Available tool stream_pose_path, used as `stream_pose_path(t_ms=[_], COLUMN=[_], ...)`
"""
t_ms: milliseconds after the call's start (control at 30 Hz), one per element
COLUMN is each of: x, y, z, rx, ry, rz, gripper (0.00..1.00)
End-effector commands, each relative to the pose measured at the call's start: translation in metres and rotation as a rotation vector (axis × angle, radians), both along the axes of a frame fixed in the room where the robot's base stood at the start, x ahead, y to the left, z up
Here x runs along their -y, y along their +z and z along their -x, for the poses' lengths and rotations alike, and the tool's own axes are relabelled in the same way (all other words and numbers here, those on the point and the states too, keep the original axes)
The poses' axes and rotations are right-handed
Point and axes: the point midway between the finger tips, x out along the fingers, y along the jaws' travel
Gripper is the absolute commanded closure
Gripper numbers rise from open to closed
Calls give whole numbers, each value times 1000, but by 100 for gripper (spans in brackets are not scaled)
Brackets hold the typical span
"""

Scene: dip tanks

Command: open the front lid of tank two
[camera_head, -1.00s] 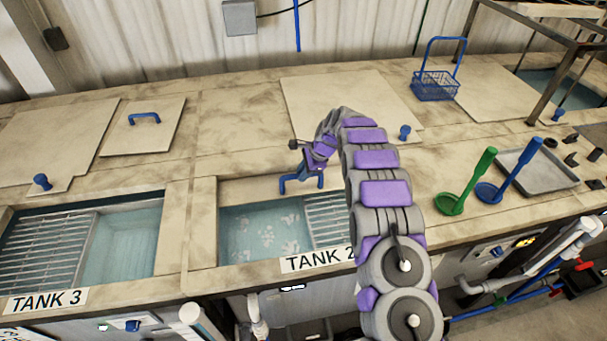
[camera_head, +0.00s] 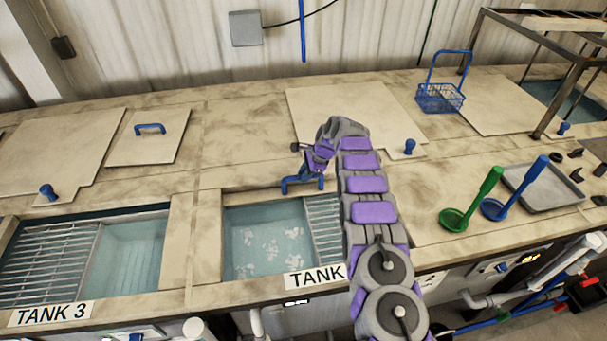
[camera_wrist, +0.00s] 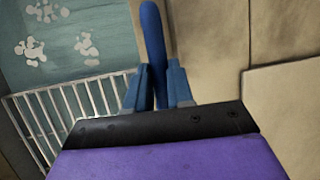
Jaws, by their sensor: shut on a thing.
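Tank two (camera_head: 252,240) is in the lower middle of the head view. Its water and part of a metal rack show through the front opening. My gripper (camera_head: 313,180) is shut on the handle. In the wrist view the handle (camera_wrist: 152,35) sits between the two blue-grey fingers (camera_wrist: 160,88). Water and rack lie left of it, and pale surface lies right. My arm hides part of the lid and the opening's right side.
Tank three (camera_head: 125,255) stands open at left, with a loose-looking lid and blue handle (camera_head: 150,129) behind it. A large back lid with a blue knob (camera_head: 410,147) lies beyond my arm. Green (camera_head: 455,218) and blue (camera_head: 495,208) ladles, a tray (camera_head: 545,190) and a blue basket (camera_head: 440,98) are at right.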

Motion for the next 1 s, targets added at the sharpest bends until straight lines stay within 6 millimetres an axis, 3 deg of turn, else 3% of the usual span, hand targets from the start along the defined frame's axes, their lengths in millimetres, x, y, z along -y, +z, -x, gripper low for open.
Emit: stream_pose_path(t_ms=[100,133,367,733,1000], x=[4,4,1,0,19], y=[1,1,0,4,43], z=[-1,-1,-1,0,4], rx=[4,4,1,0,1], ry=[-4,-4,-2,0,-1], rz=[3,3,2,4,3], gripper=[100,76,54,53,53])
